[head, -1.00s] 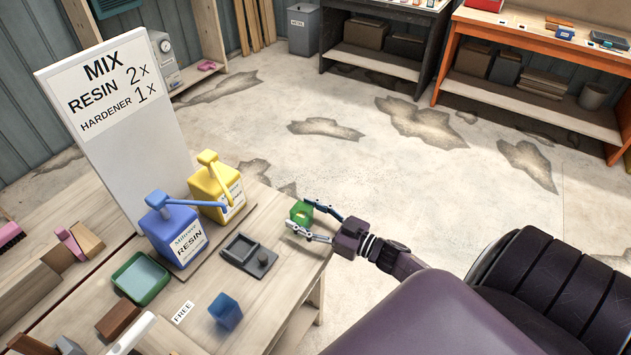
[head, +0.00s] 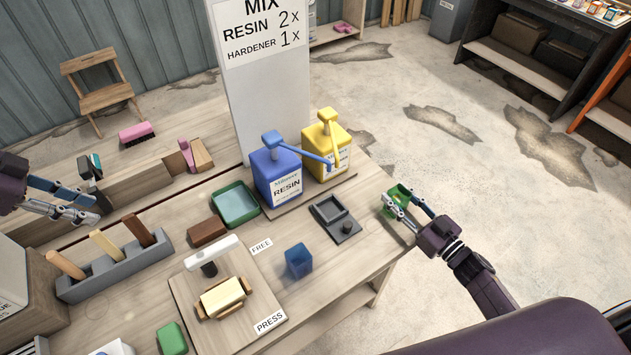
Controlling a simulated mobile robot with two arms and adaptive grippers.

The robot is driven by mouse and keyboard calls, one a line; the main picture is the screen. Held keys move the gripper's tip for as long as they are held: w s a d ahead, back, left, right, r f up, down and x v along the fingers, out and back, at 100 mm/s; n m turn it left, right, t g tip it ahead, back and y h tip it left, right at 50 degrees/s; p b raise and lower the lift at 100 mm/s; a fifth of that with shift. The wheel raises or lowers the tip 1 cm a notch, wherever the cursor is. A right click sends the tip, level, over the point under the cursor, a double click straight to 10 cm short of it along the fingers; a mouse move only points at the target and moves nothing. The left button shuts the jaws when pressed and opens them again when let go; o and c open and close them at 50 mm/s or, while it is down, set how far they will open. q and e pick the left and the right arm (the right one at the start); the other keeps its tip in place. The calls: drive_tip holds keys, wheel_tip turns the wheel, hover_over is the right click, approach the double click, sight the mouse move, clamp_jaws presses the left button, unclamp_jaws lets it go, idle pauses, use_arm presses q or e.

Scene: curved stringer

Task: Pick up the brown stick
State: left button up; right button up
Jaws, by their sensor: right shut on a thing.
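A grey holder (head: 112,276) stands on the bench at the lower left in the head view, with three upright sticks in it. The brown stick (head: 138,230) is the darkest and stands at the right end. A pale stick (head: 107,246) is in the middle and an orange-tan stick (head: 66,265) at the left. My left gripper (head: 94,209) is open and empty, to the left of the brown stick and apart from it. My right gripper (head: 395,204) is shut on a green cup (head: 397,194) by the bench's right edge.
A blue resin bottle (head: 276,175) and a yellow bottle (head: 327,148) stand before the white sign (head: 262,95). A brown block (head: 207,231), a green tray (head: 235,206), a press (head: 212,262) and a blue cup (head: 298,261) are right of the holder.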

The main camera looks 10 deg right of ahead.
use_arm(q)
drive_tip(key=g+y, duration=0.2)
drive_tip(key=y, duration=0.3)
hover_over(138, 223)
wheel_tip(138, 223, down, 4)
drive_tip(key=shift+a+r, duration=0.1)
drive_tip(key=shift+a, duration=0.05)
drive_tip(key=shift+w+d, duration=0.1)
drive_tip(key=shift+d, duration=0.1)
drive_tip(key=shift+f, duration=0.25)
wheel_tip(138, 223, down, 6)
drive_tip(key=shift+a+f, duration=0.1)
drive_tip(key=shift+f, duration=0.15)
drive_tip(key=f, duration=0.5)
drive_tip(key=shift+w+a, duration=0.1)
drive_tip(key=shift+a, duration=0.25)
drive_tip(key=shift+c, duration=0.4)
